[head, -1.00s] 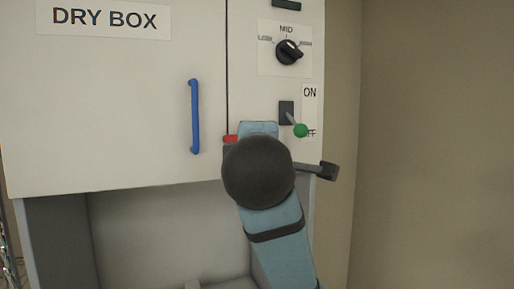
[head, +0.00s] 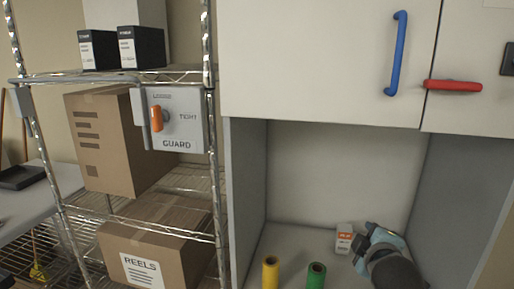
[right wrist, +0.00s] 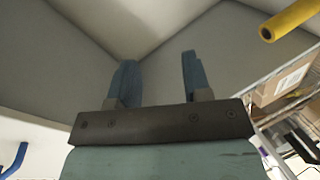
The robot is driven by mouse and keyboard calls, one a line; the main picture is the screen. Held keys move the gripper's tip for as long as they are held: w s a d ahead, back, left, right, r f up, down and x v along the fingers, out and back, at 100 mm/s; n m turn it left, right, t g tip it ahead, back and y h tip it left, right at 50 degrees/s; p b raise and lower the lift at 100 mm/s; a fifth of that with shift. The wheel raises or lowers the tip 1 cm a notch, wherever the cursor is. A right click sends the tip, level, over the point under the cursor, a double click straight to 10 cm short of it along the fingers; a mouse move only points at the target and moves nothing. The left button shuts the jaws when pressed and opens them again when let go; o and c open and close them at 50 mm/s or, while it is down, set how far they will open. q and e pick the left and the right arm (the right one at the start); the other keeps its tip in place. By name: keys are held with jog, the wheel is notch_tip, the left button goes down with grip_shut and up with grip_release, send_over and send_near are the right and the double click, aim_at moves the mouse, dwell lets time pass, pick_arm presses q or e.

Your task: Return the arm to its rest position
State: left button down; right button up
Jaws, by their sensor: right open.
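My right arm shows at the lower right of the head view, in front of the open bay under the white cabinet (head: 320,60). Its dark round joint and pale blue link hide part of the bay floor. My right gripper (right wrist: 157,78) is open in the right wrist view, with two blue fingers apart and nothing between them. Grey bay walls lie beyond the fingers. My left gripper is in neither view.
A small white-and-orange box (head: 344,239), a yellow roll (head: 271,273) and a green roll (head: 316,275) stand near my right arm. Blue (head: 396,55) and red (head: 454,86) handles are above. A wire shelf (head: 130,222) with cartons stands left.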

jog(key=s+a+f+m+g+y, duration=0.15)
jog(key=s+f, duration=0.35)
jog(key=f, duration=0.7)
jog(key=s+a+f+m+g+y, duration=0.15)
jog(key=s+f, duration=0.35)
jog(key=f, duration=0.7)
jog(key=s+a+f+m+y, duration=0.1)
jog(key=s+f+m, duration=0.5)
jog(key=s+f, duration=0.6)
jog(key=s+y, duration=0.1)
jog(key=s, duration=0.3)
jog(key=shift+a+f, duration=0.15)
jog(key=shift+f, duration=0.15)
